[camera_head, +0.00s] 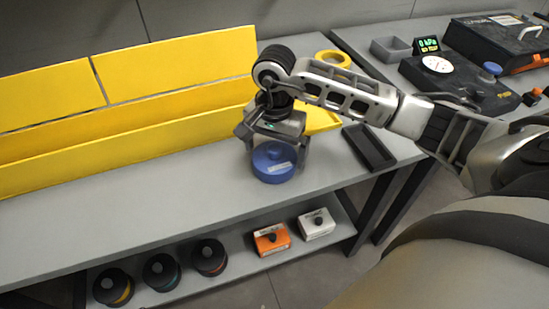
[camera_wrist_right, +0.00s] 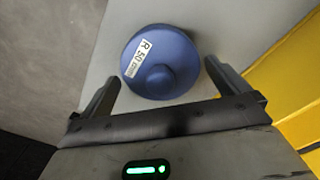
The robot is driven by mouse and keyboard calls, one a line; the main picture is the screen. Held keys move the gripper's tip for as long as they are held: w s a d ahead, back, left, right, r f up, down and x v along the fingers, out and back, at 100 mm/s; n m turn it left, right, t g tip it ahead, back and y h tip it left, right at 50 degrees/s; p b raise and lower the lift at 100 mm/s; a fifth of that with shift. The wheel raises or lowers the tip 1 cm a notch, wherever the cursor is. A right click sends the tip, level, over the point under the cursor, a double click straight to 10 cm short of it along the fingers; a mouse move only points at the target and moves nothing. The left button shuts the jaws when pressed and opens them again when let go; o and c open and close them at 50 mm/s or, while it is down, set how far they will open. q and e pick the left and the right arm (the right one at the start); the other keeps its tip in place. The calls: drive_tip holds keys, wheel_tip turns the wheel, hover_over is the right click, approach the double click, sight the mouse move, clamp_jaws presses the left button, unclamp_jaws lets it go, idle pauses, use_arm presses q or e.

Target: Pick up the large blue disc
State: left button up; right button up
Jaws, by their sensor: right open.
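The large blue disc (camera_head: 272,163) sits on the grey workbench near its front edge in the head view. It is a round blue piece with a raised centre knob and a white label. In the right wrist view the disc (camera_wrist_right: 160,62) shows from above, with its label reading "R 50". My right gripper (camera_head: 274,150) is directly above and around the disc, pointing down. In the right wrist view the open fingers of the right gripper (camera_wrist_right: 165,88) stand on either side of the disc's near part. Whether they touch it cannot be told. My left gripper is not in view.
A yellow panel structure (camera_head: 130,115) runs along the back of the bench (camera_head: 110,215). A black tray (camera_head: 368,147) and a yellow ring (camera_head: 333,58) lie to the right. Black discs (camera_head: 161,271), an orange box (camera_head: 271,239) and a white box (camera_head: 316,224) stand on the lower shelf.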

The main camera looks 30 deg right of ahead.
drive_tip(key=c, duration=0.8)
drive_tip(key=shift+c, duration=0.2)
drive_tip(key=shift+r, duration=0.1)
